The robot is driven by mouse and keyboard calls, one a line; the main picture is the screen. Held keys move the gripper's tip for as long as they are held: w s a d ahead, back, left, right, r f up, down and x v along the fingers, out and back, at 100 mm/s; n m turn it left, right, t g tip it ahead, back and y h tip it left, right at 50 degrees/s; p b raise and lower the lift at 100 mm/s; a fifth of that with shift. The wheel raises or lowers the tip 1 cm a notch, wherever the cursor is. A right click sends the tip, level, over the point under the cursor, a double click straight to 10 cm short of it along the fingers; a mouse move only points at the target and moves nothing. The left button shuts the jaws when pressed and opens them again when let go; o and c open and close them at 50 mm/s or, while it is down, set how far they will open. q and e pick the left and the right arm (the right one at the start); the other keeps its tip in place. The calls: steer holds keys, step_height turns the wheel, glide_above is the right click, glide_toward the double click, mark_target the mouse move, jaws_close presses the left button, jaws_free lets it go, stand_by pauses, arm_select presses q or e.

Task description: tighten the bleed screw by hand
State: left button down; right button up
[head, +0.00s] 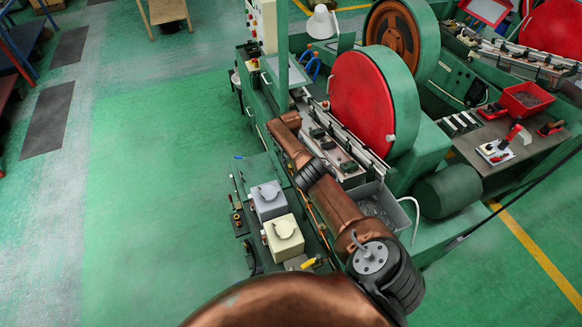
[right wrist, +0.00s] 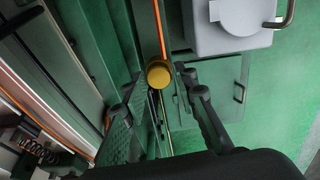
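A round brass-yellow knob (right wrist: 159,74), which looks like the bleed screw, shows in the right wrist view on the green machine. My right gripper (right wrist: 161,82) is open, with one dark finger to the left of the knob and one to the right. Gaps show on both sides, and no contact is visible. I cannot tell how far the fingertips are from the knob in depth. In the head view my copper right arm reaches over the machine bed; its fingers and the knob are not clearly seen there. My left gripper is not in view.
A grey box (head: 268,199) and a cream box (head: 283,236) stand beside the arm; the grey box also shows close to the right finger in the wrist view (right wrist: 228,38). A red flywheel (head: 361,103) and a metal bin (head: 377,207) stand right. Open floor lies left.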

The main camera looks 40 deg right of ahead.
step_height(320, 180, up, 3)
steer(key=p, duration=0.3)
steer(key=shift+s, duration=0.1)
stand_by(0.3)
steer(key=o, duration=0.6)
steer(key=shift+c, duration=0.2)
steer(key=shift+c, duration=0.2)
steer(key=c, duration=0.4)
steer(key=shift+c, duration=0.2)
